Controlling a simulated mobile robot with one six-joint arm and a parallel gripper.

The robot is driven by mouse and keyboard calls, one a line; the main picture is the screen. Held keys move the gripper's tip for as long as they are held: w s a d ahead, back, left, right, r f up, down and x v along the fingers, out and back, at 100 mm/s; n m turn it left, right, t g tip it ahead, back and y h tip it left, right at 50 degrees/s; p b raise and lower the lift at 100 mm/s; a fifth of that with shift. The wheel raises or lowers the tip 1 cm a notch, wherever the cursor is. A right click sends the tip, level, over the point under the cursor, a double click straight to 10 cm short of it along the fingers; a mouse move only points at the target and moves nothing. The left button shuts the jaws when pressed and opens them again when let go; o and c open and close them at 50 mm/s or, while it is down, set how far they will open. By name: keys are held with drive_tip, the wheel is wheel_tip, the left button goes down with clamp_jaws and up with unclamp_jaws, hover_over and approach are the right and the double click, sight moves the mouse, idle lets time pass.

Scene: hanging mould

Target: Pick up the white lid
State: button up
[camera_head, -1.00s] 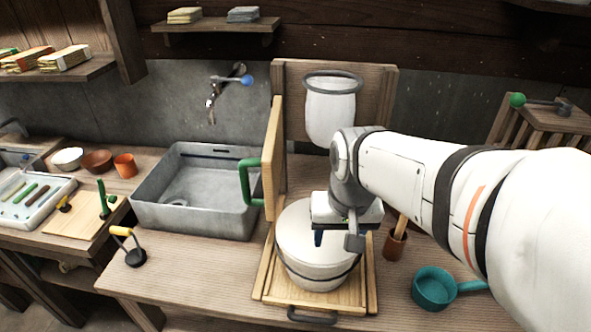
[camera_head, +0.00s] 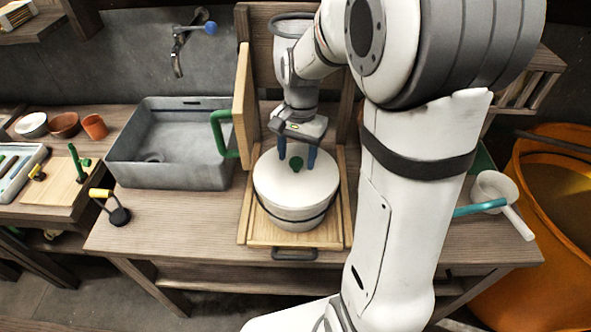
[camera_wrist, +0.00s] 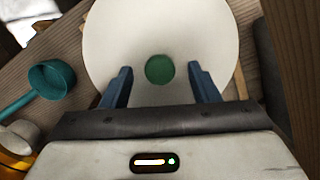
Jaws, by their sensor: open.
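The white lid (camera_head: 288,186) lies flat on top of a round white tub (camera_head: 297,216) with a dark band. A green knob (camera_head: 297,163) stands at the middle of the lid. My gripper (camera_head: 297,160) is over the lid, its two blue fingers apart on either side of the knob. In the wrist view the lid (camera_wrist: 190,40) fills the upper middle, and the knob (camera_wrist: 159,69) shows between the open fingers of my gripper (camera_wrist: 160,80). I cannot tell whether the fingertips touch the lid.
The tub stands on a wooden tray (camera_head: 265,232) with a raised wooden door with a green handle (camera_head: 222,133) at its left. A grey sink (camera_head: 170,150) is further left. A white dipper (camera_head: 493,188) and an orange barrel (camera_head: 560,245) are at the right.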

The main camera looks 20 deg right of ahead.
wheel_tip(320, 180, down, 2)
drive_tip(key=shift+a+f, duration=0.1)
drive_tip(key=c, duration=1.1)
